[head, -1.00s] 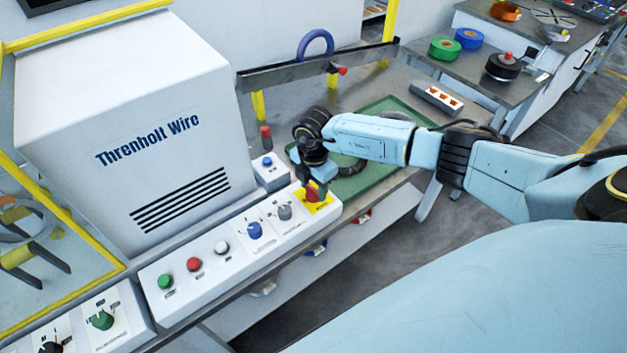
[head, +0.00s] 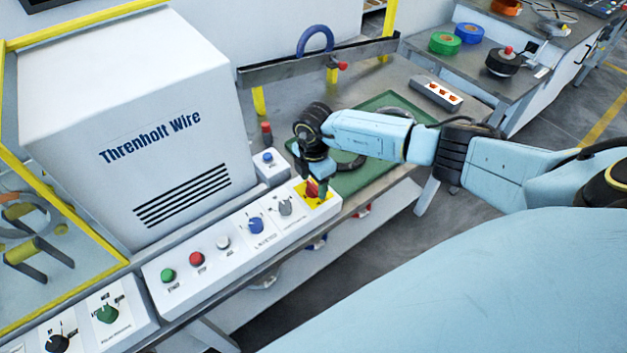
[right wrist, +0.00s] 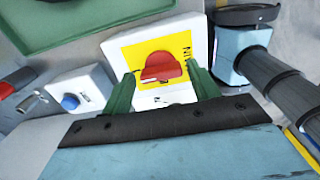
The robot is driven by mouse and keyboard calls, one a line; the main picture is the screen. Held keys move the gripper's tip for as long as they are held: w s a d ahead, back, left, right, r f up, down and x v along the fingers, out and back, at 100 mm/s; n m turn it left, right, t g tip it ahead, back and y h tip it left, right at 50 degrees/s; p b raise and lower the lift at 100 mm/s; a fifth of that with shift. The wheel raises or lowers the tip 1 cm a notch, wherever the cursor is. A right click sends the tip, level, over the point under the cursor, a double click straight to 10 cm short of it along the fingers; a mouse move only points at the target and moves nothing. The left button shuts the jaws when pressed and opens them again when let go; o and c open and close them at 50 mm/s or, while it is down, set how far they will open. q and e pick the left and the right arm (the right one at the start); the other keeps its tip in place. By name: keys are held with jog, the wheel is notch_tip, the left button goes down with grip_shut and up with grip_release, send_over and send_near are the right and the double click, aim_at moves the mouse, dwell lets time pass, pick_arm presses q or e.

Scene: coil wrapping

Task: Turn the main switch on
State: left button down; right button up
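The main switch (head: 312,189) is a red rotary knob on a yellow plate at the right end of the long white control panel. It also shows in the right wrist view (right wrist: 161,68), with its grip bar lying roughly crosswise in that picture. My right gripper (head: 319,187) is over the knob. In the right wrist view its two green fingers (right wrist: 163,84) stand apart on either side of the knob, with a visible gap at each side. Whether a finger touches the knob is not clear. My left gripper is not in view.
The panel (head: 215,260) also carries green, red, white, blue and grey controls. A small box with a blue button (head: 268,158) stands beside my right gripper. A white machine housing (head: 130,110) rises at left. A green mat (head: 380,105) lies behind my right arm.

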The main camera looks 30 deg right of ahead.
aim_at(313, 184)
jog(key=shift+o, duration=0.7)
notch_tip(313, 184, up, 13)
jog(key=shift+r, duration=0.2)
